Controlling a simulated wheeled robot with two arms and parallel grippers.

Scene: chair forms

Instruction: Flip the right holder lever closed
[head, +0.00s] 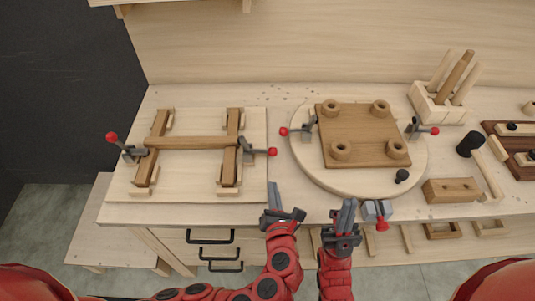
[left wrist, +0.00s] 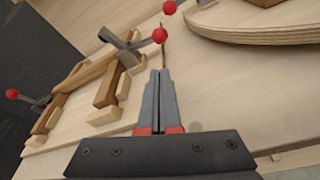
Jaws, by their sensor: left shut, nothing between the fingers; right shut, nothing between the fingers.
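The right holder lever (head: 259,151) is a grey toggle clamp with a red knob at the right side of the wooden frame holder. Its handle points outward to the right, lying low. In the left wrist view, the right lever's red knob (left wrist: 160,35) is just beyond my fingertips, with a visible gap. The left holder lever (head: 118,142) has its red knob out to the left and raised. My left gripper (head: 274,190) is shut and empty, in front of the right lever. My right gripper (head: 347,204) is shut and empty at the bench's front edge.
A wooden frame (head: 190,142) lies in the holder on a board (head: 192,190). A round turntable (head: 306,170) to the right carries a brown seat panel (head: 365,133) and clamps. A mallet (head: 470,146), wooden block (head: 450,190) and peg rack (head: 438,105) stand farther right.

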